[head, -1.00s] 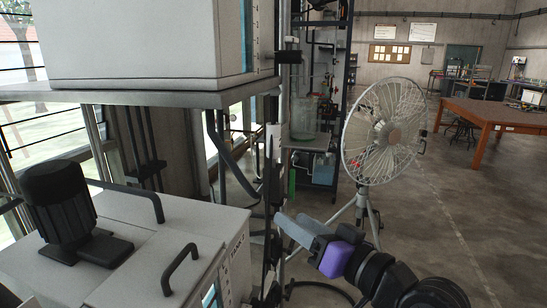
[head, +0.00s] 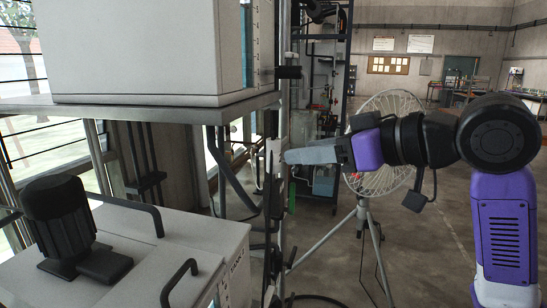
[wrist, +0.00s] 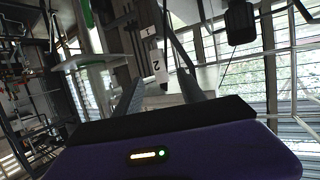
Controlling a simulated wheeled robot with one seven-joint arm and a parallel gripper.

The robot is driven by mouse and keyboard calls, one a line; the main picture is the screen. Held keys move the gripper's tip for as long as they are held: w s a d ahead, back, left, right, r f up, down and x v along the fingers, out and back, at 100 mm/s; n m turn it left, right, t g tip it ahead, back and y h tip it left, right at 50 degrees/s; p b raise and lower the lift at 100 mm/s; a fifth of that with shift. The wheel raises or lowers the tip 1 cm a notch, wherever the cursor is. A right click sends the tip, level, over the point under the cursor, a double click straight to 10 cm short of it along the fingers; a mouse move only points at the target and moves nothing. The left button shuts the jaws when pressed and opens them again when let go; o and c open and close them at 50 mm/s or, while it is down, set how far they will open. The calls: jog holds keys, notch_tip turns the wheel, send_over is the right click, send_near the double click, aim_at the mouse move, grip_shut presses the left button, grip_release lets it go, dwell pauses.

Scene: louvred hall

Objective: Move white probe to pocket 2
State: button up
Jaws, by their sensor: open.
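My gripper (head: 290,156) is raised beside the thin upright post, with its grey fingers pointing left in the head view. In the wrist view my gripper (wrist: 160,75) has its two fingers apart, one on each side. Beyond and between them is a white strip (wrist: 157,62) marked 2, with a 1 further up. A small white plate (head: 273,153) stands just left of the fingertips in the head view; I cannot tell whether it is the same strip. I cannot clearly pick out the white probe in either view.
A white cabinet (head: 130,255) with a black motor (head: 65,225) stands at the lower left. Above it a shelf (head: 130,110) carries a big white box (head: 140,50). A fan (head: 385,130) on a tripod stands behind my arm. Open floor lies at the right.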

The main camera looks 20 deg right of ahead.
aim_at(279, 155)
jog(key=shift+b+x, duration=0.4)
jog(key=shift+x, duration=3.85)
grip_shut()
